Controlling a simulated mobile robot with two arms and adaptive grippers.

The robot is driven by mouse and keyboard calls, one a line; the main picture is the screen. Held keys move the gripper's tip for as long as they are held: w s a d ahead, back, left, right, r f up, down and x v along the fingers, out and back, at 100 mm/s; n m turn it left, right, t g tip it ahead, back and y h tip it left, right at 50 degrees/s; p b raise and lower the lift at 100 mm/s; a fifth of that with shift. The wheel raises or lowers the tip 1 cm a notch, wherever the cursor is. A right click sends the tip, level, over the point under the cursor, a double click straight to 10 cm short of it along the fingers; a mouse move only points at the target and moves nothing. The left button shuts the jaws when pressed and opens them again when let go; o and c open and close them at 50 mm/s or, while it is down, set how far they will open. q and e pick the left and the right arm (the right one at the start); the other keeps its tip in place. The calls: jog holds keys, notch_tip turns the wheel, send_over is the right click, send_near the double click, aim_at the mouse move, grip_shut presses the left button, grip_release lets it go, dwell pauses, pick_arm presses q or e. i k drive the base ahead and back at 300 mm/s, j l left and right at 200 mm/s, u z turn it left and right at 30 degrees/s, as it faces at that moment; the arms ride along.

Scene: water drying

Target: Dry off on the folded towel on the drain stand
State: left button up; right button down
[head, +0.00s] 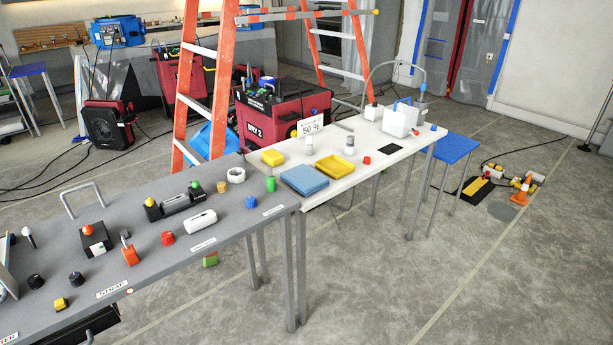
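A flat light-blue folded piece, which looks like a towel (304,181), lies on the near left end of the white table (345,184). A small stand with a bright blue top (455,149) stands on the floor beyond the right end of the white table. I cannot tell which of these is the task's towel or drain stand. Neither of my grippers is in view.
The grey table (150,260) at left holds a black-and-silver cylinder, a white cylinder (200,221) and small coloured parts. Yellow trays (335,168) and a white jug (399,121) stand on the white table. An orange ladder (221,75) rises behind. Floor at right front is clear.

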aim_at(308, 181)
jog(key=i+l, duration=0.5)
jog(key=i+l+u, duration=0.1)
jog(key=i+l, duration=0.85)
jog(key=l, duration=0.2)
jog(key=i+l+u, duration=0.1)
jog(key=i+l, duration=0.35)
jog(key=l, duration=0.15)
